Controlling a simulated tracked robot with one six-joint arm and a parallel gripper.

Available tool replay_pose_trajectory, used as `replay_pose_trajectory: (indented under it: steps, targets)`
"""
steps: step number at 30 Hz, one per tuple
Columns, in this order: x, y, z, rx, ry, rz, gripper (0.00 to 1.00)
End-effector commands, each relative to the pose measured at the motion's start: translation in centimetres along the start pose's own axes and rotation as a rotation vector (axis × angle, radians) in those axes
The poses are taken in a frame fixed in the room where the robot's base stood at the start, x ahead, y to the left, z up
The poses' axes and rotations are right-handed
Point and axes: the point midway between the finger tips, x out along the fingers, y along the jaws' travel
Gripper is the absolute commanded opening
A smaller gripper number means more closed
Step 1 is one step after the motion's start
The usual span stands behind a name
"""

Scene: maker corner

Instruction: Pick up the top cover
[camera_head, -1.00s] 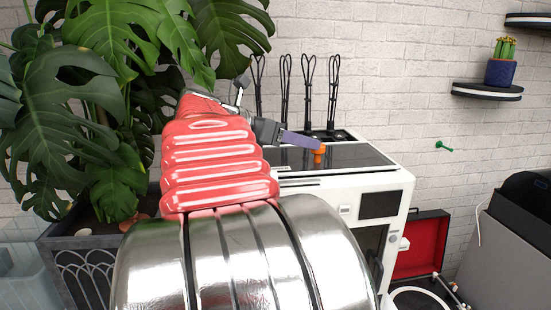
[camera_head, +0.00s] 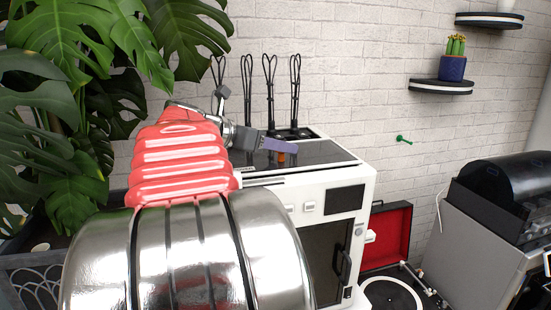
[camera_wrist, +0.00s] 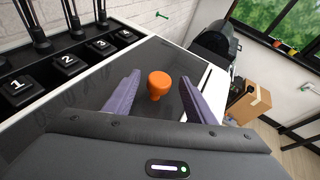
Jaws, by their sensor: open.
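The top cover (camera_head: 322,150) is a dark, glossy panel lying flat on top of a white boxy machine (camera_head: 312,178). It also shows in the wrist view (camera_wrist: 135,70). An orange knob (camera_wrist: 158,84) stands upright on it. My gripper (camera_wrist: 162,77) is open, with one purple finger on each side of the knob and visible gaps between. In the head view my gripper (camera_head: 282,146) is over the panel, and a finger hides the upper part of the orange knob (camera_head: 281,158). My red and silver arm hides the machine's left part.
Several black whisk-like tools (camera_head: 270,90) stand in a numbered black rack (camera_wrist: 65,65) behind the panel. A large leafy plant (camera_head: 60,110) is at left. A red-lined open case (camera_head: 385,240) is at right, below the machine's top. A cactus shelf (camera_head: 440,88) hangs on the wall.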

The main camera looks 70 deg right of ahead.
Motion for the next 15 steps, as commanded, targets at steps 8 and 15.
replay_pose_trajectory:
  steps: [8, 15]
  targets:
    - [-0.02, -0.02, 0.01, 0.0, 0.0, 0.0, 0.5]
    - [-0.01, -0.04, 0.02, 0.0, 0.0, -0.001, 0.36]
